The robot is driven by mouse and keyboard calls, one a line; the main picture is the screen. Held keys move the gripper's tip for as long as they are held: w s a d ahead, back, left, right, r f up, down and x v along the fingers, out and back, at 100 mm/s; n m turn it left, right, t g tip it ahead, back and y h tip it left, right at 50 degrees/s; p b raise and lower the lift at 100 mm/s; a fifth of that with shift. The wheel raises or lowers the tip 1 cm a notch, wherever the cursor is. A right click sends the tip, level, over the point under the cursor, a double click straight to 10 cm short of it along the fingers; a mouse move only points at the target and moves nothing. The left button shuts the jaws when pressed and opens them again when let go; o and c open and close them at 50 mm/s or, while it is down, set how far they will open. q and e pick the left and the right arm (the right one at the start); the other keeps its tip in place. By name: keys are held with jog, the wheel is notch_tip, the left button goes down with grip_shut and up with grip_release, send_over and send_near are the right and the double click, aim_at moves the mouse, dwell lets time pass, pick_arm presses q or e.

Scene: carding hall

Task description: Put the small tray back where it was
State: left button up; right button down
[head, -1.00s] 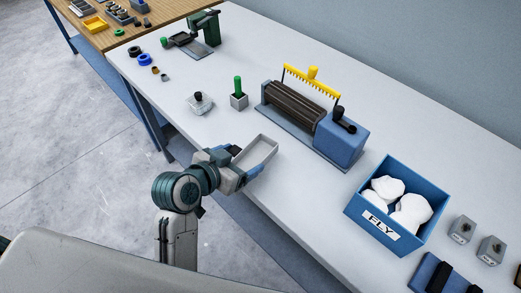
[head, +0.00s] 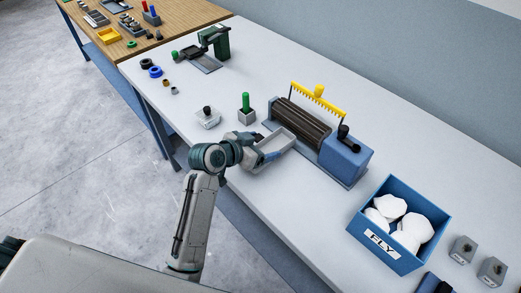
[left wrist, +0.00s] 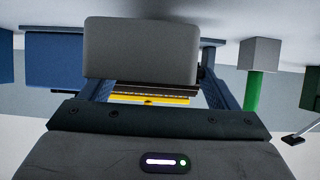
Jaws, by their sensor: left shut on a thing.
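My left gripper (head: 264,154) is shut on the small grey tray (head: 278,142) and holds it over the near part of the white table. The tray lies just in front of the carding machine (head: 307,122), which has dark rollers, a blue end box and a yellow toothed comb. In the left wrist view the tray (left wrist: 140,50) shows as a plain grey face between the two blue fingers. Whether the tray touches the table or the machine's base is hard to tell. My right gripper is out of view.
A grey block with a green handle (head: 246,103) and a clear-looking dish with a black knob (head: 207,118) stand left of the tray. A blue FLY bin (head: 379,242) with white fluff stands to the right. Bare table lies between bin and tray.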

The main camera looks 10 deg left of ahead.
pick_arm(q)
notch_tip(320, 180, down, 3)
jog(key=shift+f+p, duration=0.1)
jog(key=shift+p, duration=0.45)
jog(key=shift+f, duration=0.15)
jog(key=o, duration=1)
jog(key=shift+f, duration=0.1)
jog(key=shift+c, duration=0.2)
jog(key=shift+s+a+r, duration=0.15)
jog(key=shift+s+r, duration=0.05)
jog(key=shift+s, duration=0.05)
jog(key=b+v, duration=0.2)
jog(key=v, duration=0.8)
jog(key=shift+s+a+r, duration=0.1)
jog(key=shift+s+a, duration=0.05)
jog(key=shift+s, duration=0.05)
jog(key=shift+s+a+r, duration=0.15)
jog(key=shift+s+r, duration=0.15)
jog(key=shift+s, duration=0.05)
